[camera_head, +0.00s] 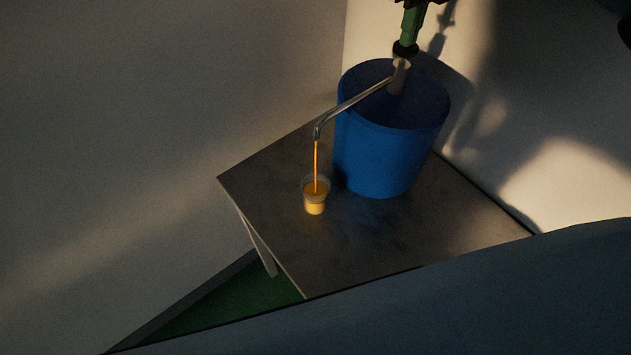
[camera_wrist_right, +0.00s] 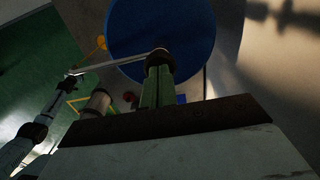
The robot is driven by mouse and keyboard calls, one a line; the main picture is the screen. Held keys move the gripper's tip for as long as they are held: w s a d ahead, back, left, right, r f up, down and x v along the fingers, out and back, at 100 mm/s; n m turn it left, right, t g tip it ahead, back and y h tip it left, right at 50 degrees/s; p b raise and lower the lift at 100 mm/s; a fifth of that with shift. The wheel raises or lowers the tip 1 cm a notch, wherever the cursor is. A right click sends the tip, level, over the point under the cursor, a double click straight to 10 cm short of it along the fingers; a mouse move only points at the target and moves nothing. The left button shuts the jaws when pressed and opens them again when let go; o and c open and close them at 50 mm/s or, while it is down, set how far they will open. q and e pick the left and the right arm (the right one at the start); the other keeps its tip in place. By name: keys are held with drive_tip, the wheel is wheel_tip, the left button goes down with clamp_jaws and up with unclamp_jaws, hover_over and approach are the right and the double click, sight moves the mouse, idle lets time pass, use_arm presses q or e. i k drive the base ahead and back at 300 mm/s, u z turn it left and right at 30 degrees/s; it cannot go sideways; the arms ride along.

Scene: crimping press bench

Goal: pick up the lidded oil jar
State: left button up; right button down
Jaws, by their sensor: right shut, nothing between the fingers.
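A small clear jar (camera_head: 316,207) with yellow oil in it stands on the dark table, left of the blue drum. I see no lid on it. An amber stream falls into it from the bent metal spout (camera_head: 355,101) above. My right gripper (camera_head: 405,47) is shut and empty, pointing down with its tips at the top of the pump pipe (camera_head: 399,78) over the drum, apart from the jar. In the wrist view its green fingers (camera_wrist_right: 160,56) reach the pump head, with an orange spot, probably the jar, to the left.
The table top (camera_head: 400,235) is bare in front and to the right. Pale walls close the back. A dark blue-grey surface (camera_head: 480,300) fills the lower right. Green floor (camera_head: 230,300) shows below the table.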

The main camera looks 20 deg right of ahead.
sight(314, 204)
drive_tip(key=k, duration=2)
